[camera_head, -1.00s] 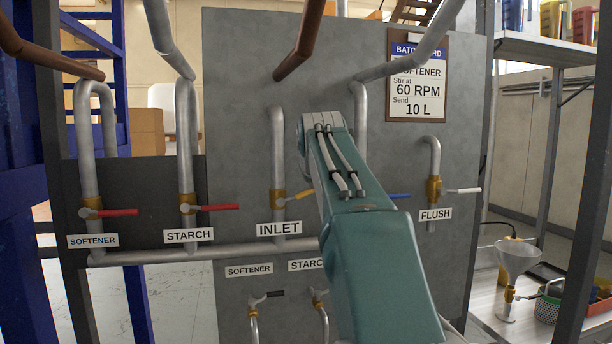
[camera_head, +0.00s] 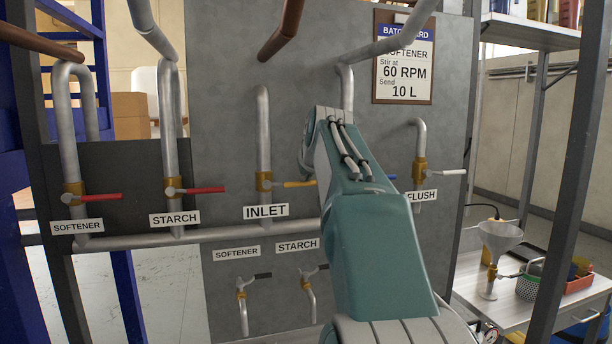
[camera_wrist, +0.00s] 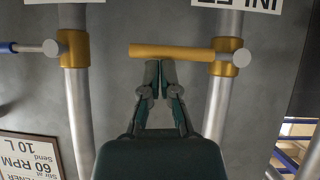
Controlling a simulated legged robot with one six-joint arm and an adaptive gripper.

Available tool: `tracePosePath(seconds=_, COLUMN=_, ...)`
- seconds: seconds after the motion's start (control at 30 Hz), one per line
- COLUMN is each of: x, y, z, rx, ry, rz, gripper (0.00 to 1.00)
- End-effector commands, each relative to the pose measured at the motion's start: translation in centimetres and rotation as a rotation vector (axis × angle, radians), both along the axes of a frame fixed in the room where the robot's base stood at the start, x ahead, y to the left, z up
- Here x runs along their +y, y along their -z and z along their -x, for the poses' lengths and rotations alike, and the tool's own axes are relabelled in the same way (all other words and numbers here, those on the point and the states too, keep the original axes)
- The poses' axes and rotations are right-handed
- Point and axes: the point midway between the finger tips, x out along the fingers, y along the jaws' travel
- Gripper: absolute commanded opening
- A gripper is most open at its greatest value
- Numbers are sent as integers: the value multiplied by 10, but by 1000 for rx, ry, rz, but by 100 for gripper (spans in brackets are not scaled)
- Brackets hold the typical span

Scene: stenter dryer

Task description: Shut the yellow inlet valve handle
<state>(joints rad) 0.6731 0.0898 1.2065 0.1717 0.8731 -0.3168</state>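The yellow inlet valve handle (camera_head: 299,184) points right from its brass valve on the INLET pipe, about level and across the pipe. It also shows in the wrist view as a yellow bar (camera_wrist: 172,52) across the pipe, which appears upside down there. My gripper (camera_wrist: 159,68) has its fingertips together with nothing seen between them. The tips are at the handle's edge, near its free end; I cannot tell whether they touch it. In the head view my arm hides the gripper.
Red-handled valves labelled SOFTENER (camera_head: 100,197) and STARCH (camera_head: 204,190) stand left. A blue handle (camera_wrist: 27,47) and the white FLUSH handle (camera_head: 452,172) are on the other side. Smaller dark-handled valves (camera_head: 262,275) sit below. A bench with a funnel (camera_head: 498,236) is at right.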

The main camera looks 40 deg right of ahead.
Motion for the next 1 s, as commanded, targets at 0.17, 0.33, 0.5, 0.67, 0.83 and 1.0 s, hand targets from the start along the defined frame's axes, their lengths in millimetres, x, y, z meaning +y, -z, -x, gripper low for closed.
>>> tracePosePath(seconds=0.17, x=0, y=0, z=0, rx=2, ry=1, rz=0, gripper=0)
tracePosePath(seconds=0.33, x=4, y=-6, z=8, rx=1, ry=0, rz=1, gripper=0)
tracePosePath(seconds=0.5, x=18, y=-25, z=31, rx=-1, ry=1, rz=3, gripper=0)
tracePosePath(seconds=0.67, x=31, y=-43, z=56, rx=-1, ry=2, rz=3, gripper=0)
tracePosePath(seconds=0.83, x=43, y=-58, z=76, rx=0, ry=1, rz=2, gripper=0)
tracePosePath(seconds=1.0, x=49, y=-64, z=85, rx=1, ry=1, rz=0, gripper=0)
